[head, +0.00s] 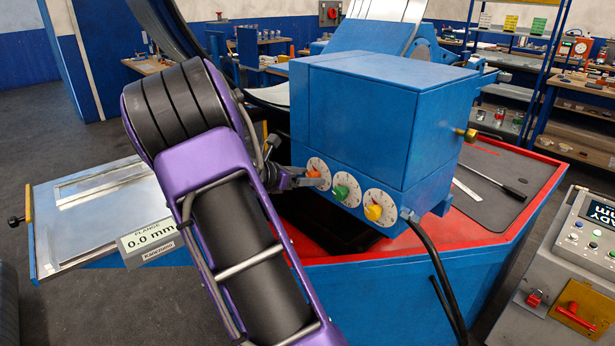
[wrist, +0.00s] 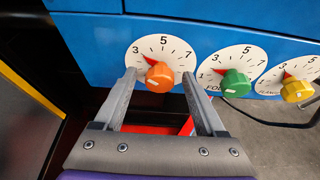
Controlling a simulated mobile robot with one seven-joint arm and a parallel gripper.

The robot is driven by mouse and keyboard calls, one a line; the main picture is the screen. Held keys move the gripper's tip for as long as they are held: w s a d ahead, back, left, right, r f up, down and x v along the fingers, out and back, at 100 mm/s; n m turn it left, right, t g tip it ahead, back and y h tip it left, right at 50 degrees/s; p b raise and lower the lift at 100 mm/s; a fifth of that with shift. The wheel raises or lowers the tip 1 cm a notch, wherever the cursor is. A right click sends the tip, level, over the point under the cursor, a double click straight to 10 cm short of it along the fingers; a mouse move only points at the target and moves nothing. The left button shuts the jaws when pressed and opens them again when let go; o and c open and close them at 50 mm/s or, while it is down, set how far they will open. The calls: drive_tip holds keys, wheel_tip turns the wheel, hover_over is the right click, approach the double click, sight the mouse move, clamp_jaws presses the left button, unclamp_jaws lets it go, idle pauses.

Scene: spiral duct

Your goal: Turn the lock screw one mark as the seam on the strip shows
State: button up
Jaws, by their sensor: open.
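Three knobs sit on round white numbered dials on the blue head box: orange (head: 314,172), green (head: 341,191) and yellow (head: 374,211). The green knob's label begins "FO"; the yellow's seems to read "FLANGE". My gripper (head: 302,178) is open, its grey fingers on either side of the orange knob; I cannot tell whether they touch it. I cannot make out a seam on a strip.
A side table (head: 50,215) with a pale sheet carries a sign (head: 152,239) reading "0.0 mm". A dark mat (head: 500,172) with a ruler and a black-handled tool lies at right. A black cable (head: 436,262) hangs below the yellow knob. A control panel (head: 585,240) stands far right.

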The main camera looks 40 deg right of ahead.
clamp_jaws()
drive_tip(key=shift+s+f+m+t+b, duration=0.1)
drive_tip(key=shift+m+t+b, duration=0.7)
drive_tip(key=shift+b, duration=1.9)
drive_tip(key=shift+s+f+m+t+b, duration=0.1)
drive_tip(key=shift+m+t+b, duration=0.65)
drive_tip(key=shift+b, duration=1.95)
drive_tip(key=shift+r+m+g, duration=0.1)
drive_tip(key=shift+m+g, duration=0.15)
unclamp_jaws()
